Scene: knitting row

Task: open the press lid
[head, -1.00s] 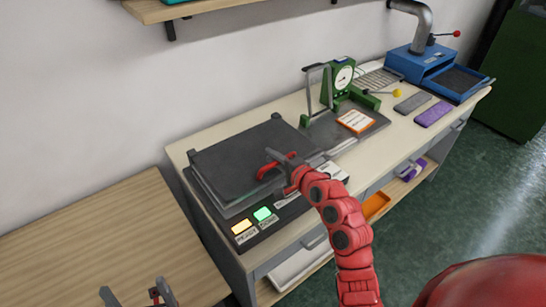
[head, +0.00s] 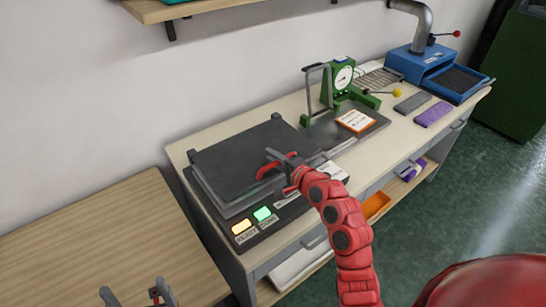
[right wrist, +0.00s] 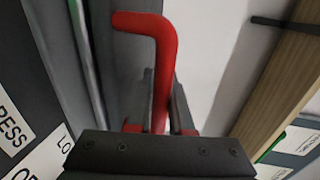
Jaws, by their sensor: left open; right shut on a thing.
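The press (head: 262,228) stands at the left end of the bench, with a dark grey flat lid (head: 240,155) over its base. The lid lies nearly level; whether it is slightly raised is hard to tell. A red bent handle (head: 268,170) is at the lid's front right. My right gripper (head: 281,160) is shut on this handle. In the right wrist view the red handle (right wrist: 160,50) runs down between the dark fingers (right wrist: 162,105). My left gripper (head: 136,292) is open and empty at the bottom left, apart from the press.
Lit yellow and green buttons (head: 262,213) sit on the press front. A green gauge stand (head: 340,82) is right of the press, with a blue machine (head: 430,68) beyond. A wooden table (head: 100,240) at left is mostly clear. A wall shelf (head: 170,10) hangs above.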

